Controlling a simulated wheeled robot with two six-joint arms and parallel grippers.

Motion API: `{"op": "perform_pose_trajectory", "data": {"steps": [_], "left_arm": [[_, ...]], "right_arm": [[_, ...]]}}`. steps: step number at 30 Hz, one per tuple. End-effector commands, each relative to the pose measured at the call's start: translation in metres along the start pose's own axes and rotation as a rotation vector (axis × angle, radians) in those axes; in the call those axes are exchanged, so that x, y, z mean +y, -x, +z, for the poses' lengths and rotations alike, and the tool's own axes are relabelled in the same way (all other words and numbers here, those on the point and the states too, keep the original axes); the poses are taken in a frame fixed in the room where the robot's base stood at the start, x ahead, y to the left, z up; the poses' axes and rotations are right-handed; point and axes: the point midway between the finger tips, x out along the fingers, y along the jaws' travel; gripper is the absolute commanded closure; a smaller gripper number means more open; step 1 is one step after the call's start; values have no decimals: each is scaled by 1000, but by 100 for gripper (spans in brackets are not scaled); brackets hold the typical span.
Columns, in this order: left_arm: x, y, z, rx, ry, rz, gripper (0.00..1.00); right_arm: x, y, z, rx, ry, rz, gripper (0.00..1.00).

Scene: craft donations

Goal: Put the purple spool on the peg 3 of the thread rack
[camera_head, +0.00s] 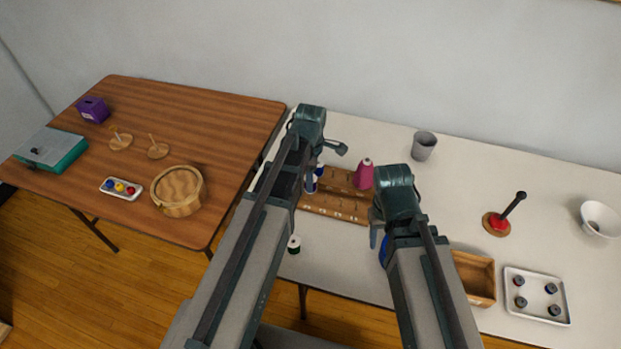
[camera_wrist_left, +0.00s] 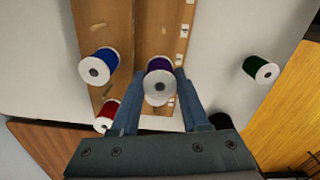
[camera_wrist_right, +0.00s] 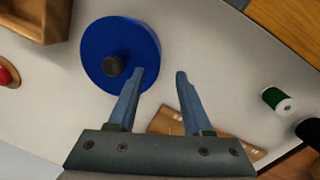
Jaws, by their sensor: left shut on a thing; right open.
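The purple spool (camera_wrist_left: 159,64) is held between the fingers of my left gripper (camera_wrist_left: 158,79), its white end facing the left wrist camera. It is over the wooden thread rack (camera_wrist_left: 113,38). Whether it touches a peg I cannot tell. The rack (camera_head: 345,211) also shows in the head view, with small white labels along its front; my left arm partly covers it, and peg 3 cannot be made out. My right gripper (camera_wrist_right: 158,73) is open and empty near a blue round thing with a dark knob (camera_wrist_right: 100,48). My right gripper (camera_head: 378,236) is right of the rack in the head view.
A blue spool (camera_wrist_left: 103,62) and a red spool (camera_wrist_left: 106,112) are beside the held spool. A pink cone (camera_head: 364,175) stands at the rack. A green spool (camera_head: 294,244) stands near the table's front edge. A wooden box (camera_head: 476,297) and a white tray (camera_head: 562,316) are at right.

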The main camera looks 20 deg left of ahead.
Motion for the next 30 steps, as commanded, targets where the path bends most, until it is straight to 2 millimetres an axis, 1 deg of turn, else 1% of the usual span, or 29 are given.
{"op": "perform_pose_trajectory", "data": {"steps": [29, 30], "left_arm": [[0, -32, 0, 0, 0, 0, 100], [0, -32, 0, 0, 0, -1, 53]], "right_arm": [[-4, -31, 0, -3, -1, -4, 50], [-4, -32, 0, -3, -1, -5, 50]]}}
